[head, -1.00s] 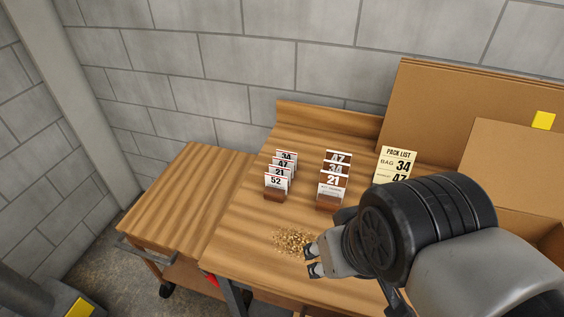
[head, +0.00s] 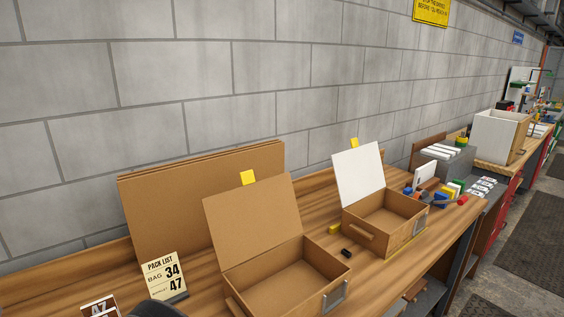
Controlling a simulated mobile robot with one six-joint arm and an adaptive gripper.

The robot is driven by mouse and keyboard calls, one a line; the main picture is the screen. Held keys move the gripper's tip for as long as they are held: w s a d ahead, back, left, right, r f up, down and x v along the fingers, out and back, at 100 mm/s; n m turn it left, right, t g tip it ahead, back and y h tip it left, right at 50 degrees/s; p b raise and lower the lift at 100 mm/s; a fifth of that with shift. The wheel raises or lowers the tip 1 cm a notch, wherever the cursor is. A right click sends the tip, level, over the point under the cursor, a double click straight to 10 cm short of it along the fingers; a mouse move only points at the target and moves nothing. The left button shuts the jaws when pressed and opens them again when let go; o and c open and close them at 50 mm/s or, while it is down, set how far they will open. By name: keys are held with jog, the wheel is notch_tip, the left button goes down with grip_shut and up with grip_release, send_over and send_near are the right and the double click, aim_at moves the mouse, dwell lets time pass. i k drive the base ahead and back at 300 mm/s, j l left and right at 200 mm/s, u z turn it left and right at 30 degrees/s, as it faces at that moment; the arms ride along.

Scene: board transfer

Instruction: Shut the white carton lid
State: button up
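A small brown carton (head: 405,229) stands on the wooden bench right of centre. Its white lid (head: 359,177) stands open, tilted up at the back, with a yellow tab (head: 354,142) on its top edge. The inside looks empty from here. My gripper is out of view; only a dark rounded part of my arm shows at the bottom left edge.
A larger brown carton (head: 290,284) with its brown lid (head: 253,222) open stands left of the white-lidded one. A small black block (head: 346,252) and a yellow block (head: 334,228) lie between them. Coloured blocks (head: 441,198) lie to the right. Flat cardboard (head: 150,205) leans behind a pack list card (head: 163,277).

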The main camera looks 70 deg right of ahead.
aim_at(358, 172)
jog(key=z, duration=2.75)
jog(key=i+l+u, duration=0.1)
jog(key=l, duration=0.2)
jog(key=i+l+u, duration=0.25)
jog(key=i+l, duration=0.15)
jog(key=l, duration=0.2)
